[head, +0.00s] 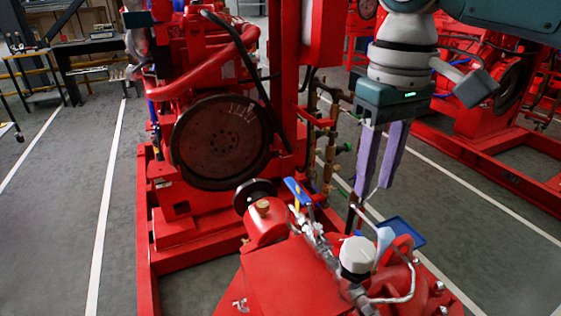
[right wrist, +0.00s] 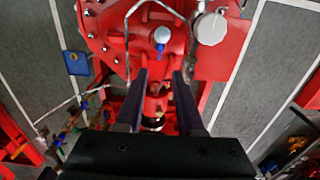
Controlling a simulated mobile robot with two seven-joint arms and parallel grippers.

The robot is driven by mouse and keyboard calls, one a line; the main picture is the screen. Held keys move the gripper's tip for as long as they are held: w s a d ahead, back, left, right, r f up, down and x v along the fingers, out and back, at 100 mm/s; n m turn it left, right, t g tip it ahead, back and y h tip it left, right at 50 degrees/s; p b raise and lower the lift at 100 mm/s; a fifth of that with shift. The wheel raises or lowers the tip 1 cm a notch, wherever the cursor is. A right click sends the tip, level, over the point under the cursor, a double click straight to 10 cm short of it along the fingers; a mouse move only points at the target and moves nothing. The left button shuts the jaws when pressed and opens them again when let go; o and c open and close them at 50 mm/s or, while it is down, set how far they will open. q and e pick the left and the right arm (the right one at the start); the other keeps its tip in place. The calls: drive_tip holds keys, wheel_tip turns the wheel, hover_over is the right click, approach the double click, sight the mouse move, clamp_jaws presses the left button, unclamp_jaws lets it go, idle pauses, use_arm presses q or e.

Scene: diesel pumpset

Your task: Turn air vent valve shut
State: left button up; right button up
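A pale blue lever handle (head: 384,240), which looks like the air vent valve's, stands on the red pump casing beside a white round cap (head: 357,256). In the right wrist view the blue handle (right wrist: 162,36) lies ahead of the fingers, with the white cap (right wrist: 210,28) to its right. I cannot tell from its angle whether the valve is open or shut. My right gripper (head: 373,190) points down with its purple fingers apart and empty, above and behind the handle in the head view. Its fingers (right wrist: 160,74) also show in the right wrist view, clear of the handle. My left gripper is not in view.
A thin silver pipe (head: 400,298) loops around the handle. Another blue lever (head: 297,190) and a blue plate (head: 405,232) are near. A red engine with a dark flywheel (head: 219,142) stands behind.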

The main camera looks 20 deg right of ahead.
drive_tip(key=f, duration=0.5)
drive_tip(key=f+b, duration=0.1)
drive_tip(key=f, duration=0.2)
drive_tip(key=shift+s+f, duration=0.35)
drive_tip(key=shift+s, duration=0.05)
drive_tip(key=shift+f, duration=0.5)
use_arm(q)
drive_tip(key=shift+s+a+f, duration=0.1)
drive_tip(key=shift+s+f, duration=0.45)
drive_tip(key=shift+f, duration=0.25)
use_arm(e)
clamp_jaws()
drive_tip(key=shift+w, duration=0.1)
